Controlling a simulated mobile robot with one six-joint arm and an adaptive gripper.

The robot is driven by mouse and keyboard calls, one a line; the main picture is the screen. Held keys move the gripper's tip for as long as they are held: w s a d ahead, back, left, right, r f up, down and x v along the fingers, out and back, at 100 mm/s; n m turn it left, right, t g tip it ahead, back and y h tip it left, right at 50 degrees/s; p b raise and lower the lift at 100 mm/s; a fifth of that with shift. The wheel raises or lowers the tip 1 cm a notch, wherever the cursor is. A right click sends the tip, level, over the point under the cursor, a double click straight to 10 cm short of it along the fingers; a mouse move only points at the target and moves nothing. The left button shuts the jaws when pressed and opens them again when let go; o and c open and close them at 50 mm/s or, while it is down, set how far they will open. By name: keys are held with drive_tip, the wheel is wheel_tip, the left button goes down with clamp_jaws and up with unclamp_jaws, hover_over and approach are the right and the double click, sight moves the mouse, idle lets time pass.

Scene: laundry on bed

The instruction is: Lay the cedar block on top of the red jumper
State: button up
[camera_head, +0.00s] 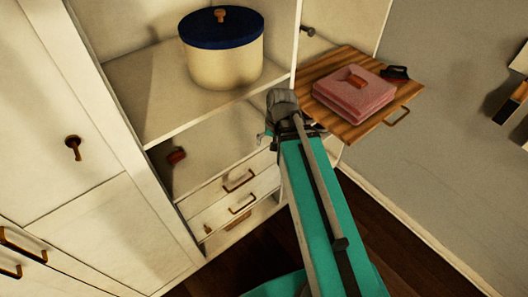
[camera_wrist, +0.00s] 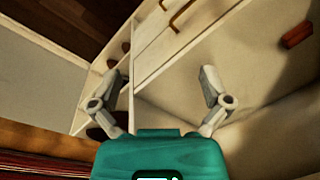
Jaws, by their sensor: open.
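The red jumper (camera_head: 350,99), pinkish in this light, lies folded on a striped wooden tray (camera_head: 378,118). A small orange-brown block (camera_head: 357,82), which looks like the cedar block, lies flat on top of the jumper. My gripper (camera_head: 267,137) is left of the tray, in front of the shelf unit, and apart from the block. In the wrist view my gripper (camera_wrist: 162,82) has its fingers wide apart with nothing between them. A red ribbed edge (camera_wrist: 40,165), probably the jumper, shows at the bottom left there.
A cream pot with a blue lid (camera_head: 220,60) stands on the upper shelf (camera_head: 150,85). A small reddish object (camera_head: 176,156) lies on the lower shelf and shows in the wrist view (camera_wrist: 297,34). A dark item (camera_head: 396,73) lies behind the jumper. Drawers (camera_head: 235,190) sit below.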

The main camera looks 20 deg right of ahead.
drive_tip(key=s+a+n, duration=0.1)
drive_tip(key=s+a+n+h, duration=0.1)
drive_tip(key=a+n, duration=0.1)
drive_tip(key=shift+s+a+n+h, duration=0.1)
drive_tip(key=shift+s+n+h, duration=0.2)
drive_tip(key=shift+s, duration=0.05)
